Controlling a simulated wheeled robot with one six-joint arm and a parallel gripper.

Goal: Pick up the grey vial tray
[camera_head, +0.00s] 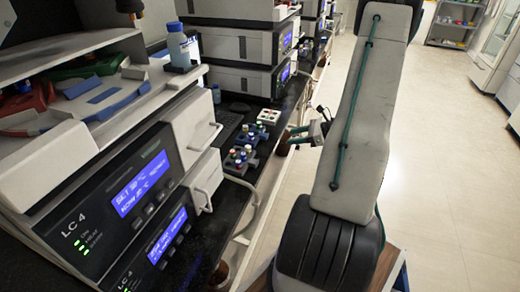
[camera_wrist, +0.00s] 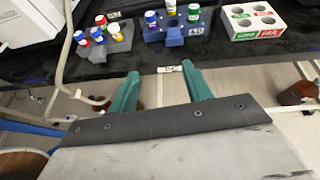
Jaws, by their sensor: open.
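The grey vial tray (camera_wrist: 120,44) lies on the black bench in the upper left of the wrist view, holding several vials with red, blue and yellow caps. In the head view the grey tray (camera_head: 234,169) is the nearest of the trays, beside the instrument stack. My gripper (camera_wrist: 160,74) has its two green fingers spread apart with nothing between them. It is short of the bench edge, apart from the grey tray, which is ahead and to the left in the wrist view. In the head view my gripper (camera_head: 291,136) is right of the trays.
A blue tray (camera_wrist: 178,34) with vials stands right of the grey one, then a white tray (camera_wrist: 244,30). An LC 4 instrument stack (camera_head: 112,190) rises left of the trays. A pale tube (camera_wrist: 62,75) runs left of the grey tray. Open floor (camera_head: 450,150) lies right.

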